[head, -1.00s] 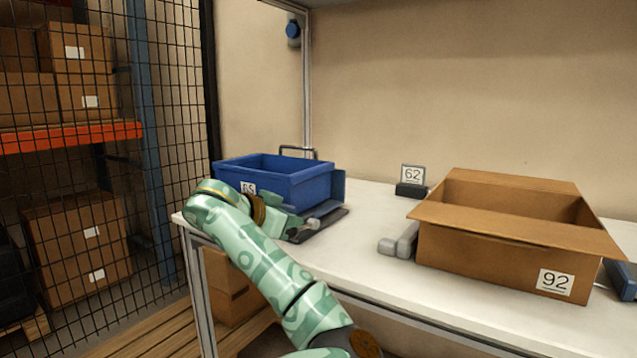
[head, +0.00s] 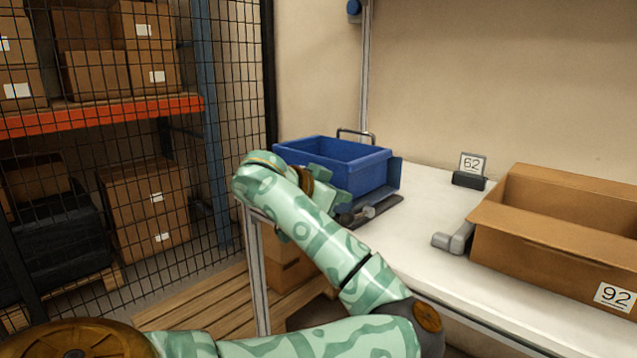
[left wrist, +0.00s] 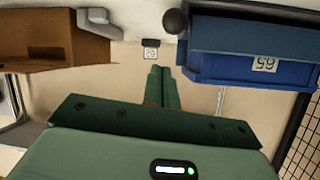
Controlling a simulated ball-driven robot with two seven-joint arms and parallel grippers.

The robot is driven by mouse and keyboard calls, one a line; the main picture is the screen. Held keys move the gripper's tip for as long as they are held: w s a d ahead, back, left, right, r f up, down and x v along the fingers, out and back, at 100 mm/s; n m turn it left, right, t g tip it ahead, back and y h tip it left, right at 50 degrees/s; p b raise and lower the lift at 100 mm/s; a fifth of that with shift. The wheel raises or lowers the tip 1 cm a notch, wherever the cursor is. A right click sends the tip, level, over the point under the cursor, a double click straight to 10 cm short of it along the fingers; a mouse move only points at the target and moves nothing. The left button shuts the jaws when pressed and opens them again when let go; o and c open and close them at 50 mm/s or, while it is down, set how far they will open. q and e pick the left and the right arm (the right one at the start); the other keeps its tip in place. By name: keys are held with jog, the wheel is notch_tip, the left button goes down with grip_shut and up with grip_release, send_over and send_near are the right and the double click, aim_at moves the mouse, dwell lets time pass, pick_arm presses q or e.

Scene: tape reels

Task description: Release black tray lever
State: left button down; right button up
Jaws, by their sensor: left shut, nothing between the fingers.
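A blue bin (head: 338,165) marked 65 sits on a black tray (head: 385,208) at the table's left end. It also shows upside down in the left wrist view (left wrist: 245,50). A rounded knob (head: 368,211), seemingly the lever's end, sticks out at the tray's front. In the left wrist view a dark ball-shaped knob (left wrist: 174,20) shows beside the bin. My left gripper (head: 338,198) is in front of the bin, close to the knob. Its fingers (left wrist: 160,70) are together and empty, apparently apart from the knob. My right gripper is out of view.
An open cardboard box (head: 560,225) marked 92 stands on the right, with a grey handle-like part (head: 455,238) at its left. A small 62 sign (head: 470,170) stands behind. White tabletop (head: 425,220) is clear between bin and box. A mesh fence (head: 130,130) is at left.

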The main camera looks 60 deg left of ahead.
pick_arm(q)
jog(key=p+v, duration=0.1)
jog(key=v, duration=0.1)
jog(key=p+v, duration=0.1)
jog(key=v, duration=0.1)
jog(key=shift+s+f, duration=0.2)
jog(key=shift+f, duration=0.2)
